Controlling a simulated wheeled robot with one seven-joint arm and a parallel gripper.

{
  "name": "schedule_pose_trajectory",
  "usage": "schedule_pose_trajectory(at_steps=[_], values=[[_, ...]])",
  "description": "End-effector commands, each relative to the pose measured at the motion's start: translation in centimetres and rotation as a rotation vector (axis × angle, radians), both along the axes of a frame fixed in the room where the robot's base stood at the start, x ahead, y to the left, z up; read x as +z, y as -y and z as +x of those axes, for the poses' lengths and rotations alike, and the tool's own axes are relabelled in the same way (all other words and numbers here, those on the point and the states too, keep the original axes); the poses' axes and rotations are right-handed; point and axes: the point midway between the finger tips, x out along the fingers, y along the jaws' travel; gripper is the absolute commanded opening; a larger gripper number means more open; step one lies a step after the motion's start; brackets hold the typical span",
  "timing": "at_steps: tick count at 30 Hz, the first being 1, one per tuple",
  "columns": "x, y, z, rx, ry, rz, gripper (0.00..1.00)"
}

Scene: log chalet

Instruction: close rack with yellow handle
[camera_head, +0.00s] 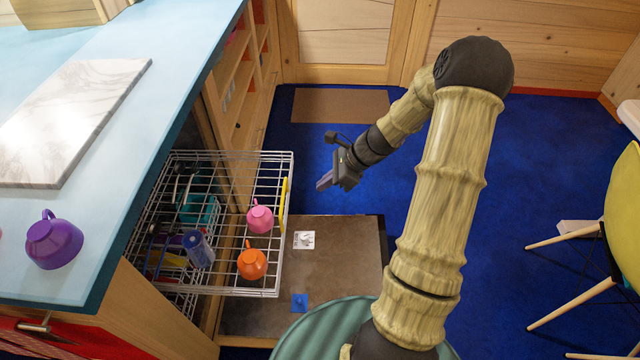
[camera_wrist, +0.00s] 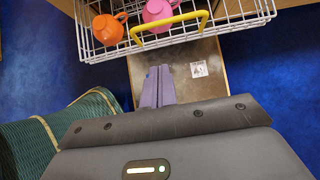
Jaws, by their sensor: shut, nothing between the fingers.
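The white wire rack (camera_head: 276,166) is pulled out of the cabinet under the blue counter, above the open dishwasher door (camera_head: 345,262). Its yellow handle (camera_head: 283,207) is on the outer side; it also shows in the wrist view (camera_wrist: 171,28). A pink cup (camera_head: 260,219) and an orange cup (camera_head: 252,263) are in the rack. My gripper (camera_head: 323,182) is shut and empty, to the right of the rack and apart from it. In the wrist view its fingers (camera_wrist: 158,86) are together, pointing toward the rack below the handle.
A lower wire rack (camera_head: 180,300) is partly hidden beneath the upper one. A purple cup (camera_head: 55,240) and a marble board (camera_head: 70,120) are on the counter (camera_head: 150,60). A yellow-green chair (camera_head: 622,225) stands at the right. Blue floor (camera_head: 500,230) is open between.

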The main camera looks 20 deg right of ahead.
Motion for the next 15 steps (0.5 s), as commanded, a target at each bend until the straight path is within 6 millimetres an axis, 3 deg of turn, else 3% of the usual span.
schedule_pose_trajectory(at_steps=[12,15], values=[[-6.0,-4.4,1.7,0.005,-0.001,0.001,0.0],[-6.5,-5.8,2.3,0.005,0.0,0.0,0.0]])
